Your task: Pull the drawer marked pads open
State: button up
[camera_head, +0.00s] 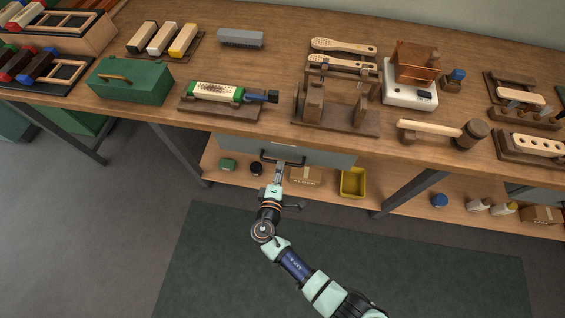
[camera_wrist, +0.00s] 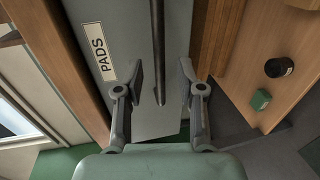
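The drawer (camera_head: 330,157) has a grey front under the front edge of the workbench. In the wrist view its grey front (camera_wrist: 110,25) carries a white label reading PADS (camera_wrist: 97,52). Its dark bar handle (camera_head: 268,157) shows in the head view, and the bar (camera_wrist: 157,45) runs lengthwise in the wrist view. My gripper (camera_head: 279,168) is at the handle, pointing at the drawer front. In the wrist view my gripper (camera_wrist: 161,75) is open, its fingers on either side of the bar's end, with gaps visible. Whether the fingers touch the handle cannot be seen in the head view.
The wooden bench top (camera_head: 265,130) above the drawer holds brushes, a green toolbox (camera_head: 130,82) and a mallet (camera_head: 440,130). The lower shelf holds a yellow bin (camera_head: 353,182), a cardboard box (camera_head: 305,176) and a dark jar (camera_wrist: 279,67). The floor in front is clear.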

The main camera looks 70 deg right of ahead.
jog(key=x, duration=0.4)
jog(key=shift+b, duration=0.4)
jog(key=shift+a, duration=0.1)
grip_shut()
